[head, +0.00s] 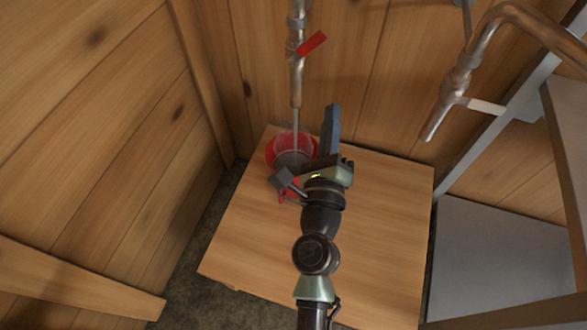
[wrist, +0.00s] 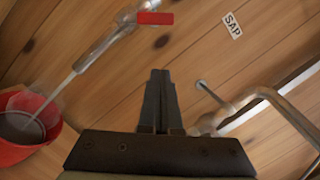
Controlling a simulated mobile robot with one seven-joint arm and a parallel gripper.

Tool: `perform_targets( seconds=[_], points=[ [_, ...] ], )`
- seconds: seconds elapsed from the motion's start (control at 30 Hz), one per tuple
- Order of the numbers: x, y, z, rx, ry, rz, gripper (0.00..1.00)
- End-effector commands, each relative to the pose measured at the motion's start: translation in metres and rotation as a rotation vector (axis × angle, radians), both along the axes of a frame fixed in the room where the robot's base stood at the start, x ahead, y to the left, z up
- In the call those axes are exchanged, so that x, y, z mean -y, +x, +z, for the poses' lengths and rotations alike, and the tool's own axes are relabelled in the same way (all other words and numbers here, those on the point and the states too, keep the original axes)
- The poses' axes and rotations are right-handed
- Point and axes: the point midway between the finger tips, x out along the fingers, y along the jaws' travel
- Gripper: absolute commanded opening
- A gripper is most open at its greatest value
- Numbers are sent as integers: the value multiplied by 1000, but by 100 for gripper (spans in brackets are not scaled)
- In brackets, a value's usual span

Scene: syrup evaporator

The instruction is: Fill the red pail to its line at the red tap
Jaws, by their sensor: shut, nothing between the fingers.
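The red pail (head: 271,153) stands on the wooden stand under the metal spout, partly hidden by my arm. In the wrist view the red pail (wrist: 18,153) is at the left edge, with greyish liquid inside; I cannot make out a fill line. A thin pale stream (wrist: 54,96) runs from the spout into the pail. The tap's red lever (head: 312,43) sits on the pipe above, tilted up to the right; it also shows in the wrist view (wrist: 155,18). My gripper (head: 333,108) is shut and empty, right of the pail and below the lever, apart from both.
The wooden stand (head: 390,200) is clear on its right side. A second curved pipe (head: 455,85) hangs at the right by a grey metal frame (head: 490,130). A SAP label (wrist: 232,25) is on the plank wall. Plank walls close in the left and back.

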Motion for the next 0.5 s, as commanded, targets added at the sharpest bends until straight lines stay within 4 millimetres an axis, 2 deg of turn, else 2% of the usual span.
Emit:
perform_targets(
  seconds=[0.17,0.37,0.5],
  points=[
    [0,0,0,0,0,0,0],
    [0,0,0,1,1,-1,36],
    [-2,4,15,45,95,2,57]
  ],
)
